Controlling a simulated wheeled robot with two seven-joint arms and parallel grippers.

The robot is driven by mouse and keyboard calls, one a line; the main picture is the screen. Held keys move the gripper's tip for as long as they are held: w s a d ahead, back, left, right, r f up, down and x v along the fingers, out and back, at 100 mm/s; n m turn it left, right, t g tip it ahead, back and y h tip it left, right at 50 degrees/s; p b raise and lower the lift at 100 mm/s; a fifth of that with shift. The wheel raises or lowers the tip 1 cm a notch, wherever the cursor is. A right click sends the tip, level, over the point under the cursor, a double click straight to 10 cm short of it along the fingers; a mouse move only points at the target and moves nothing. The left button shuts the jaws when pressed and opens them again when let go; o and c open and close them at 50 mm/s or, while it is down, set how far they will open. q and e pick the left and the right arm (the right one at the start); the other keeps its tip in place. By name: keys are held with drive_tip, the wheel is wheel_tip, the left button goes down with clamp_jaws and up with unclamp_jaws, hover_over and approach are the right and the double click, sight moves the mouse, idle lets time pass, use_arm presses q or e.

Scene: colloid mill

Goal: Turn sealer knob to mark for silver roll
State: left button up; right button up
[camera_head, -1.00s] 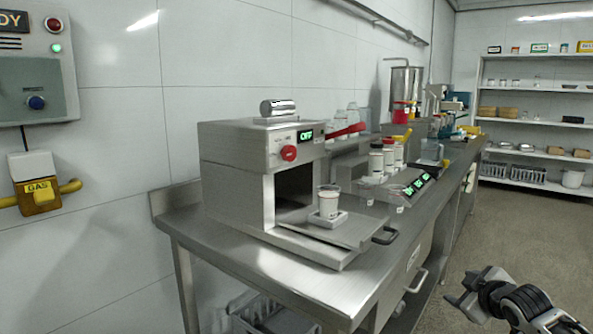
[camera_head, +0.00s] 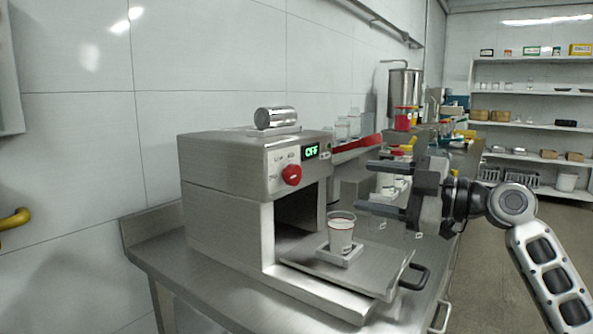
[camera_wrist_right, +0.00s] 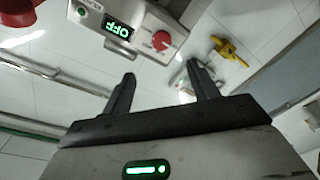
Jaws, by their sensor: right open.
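The sealer (camera_head: 225,195) is a grey metal box on the steel bench. Its red knob (camera_head: 291,175) is on the upper front face, left of a green display (camera_head: 311,151) reading OFF. The silver roll (camera_head: 275,118) lies on top of the sealer. My right gripper (camera_head: 362,188) is open and empty, to the right of the knob and apart from it. In the right wrist view the knob (camera_wrist_right: 161,41) shows beyond the open fingers (camera_wrist_right: 163,85), with marks around it too small to read. My left gripper is not in view.
A cup (camera_head: 341,232) stands in a holder on the sealer's pulled-out tray (camera_head: 375,268), below my right gripper. A red handle (camera_head: 357,143) is behind the gripper. Several bottles and containers stand farther along the bench.

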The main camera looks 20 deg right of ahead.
sight(297, 175)
drive_tip(key=p+x, duration=0.2)
drive_tip(key=x, duration=1.2)
drive_tip(key=shift+a+p, duration=0.15)
drive_tip(key=shift+p, duration=0.25)
drive_tip(key=c, duration=1)
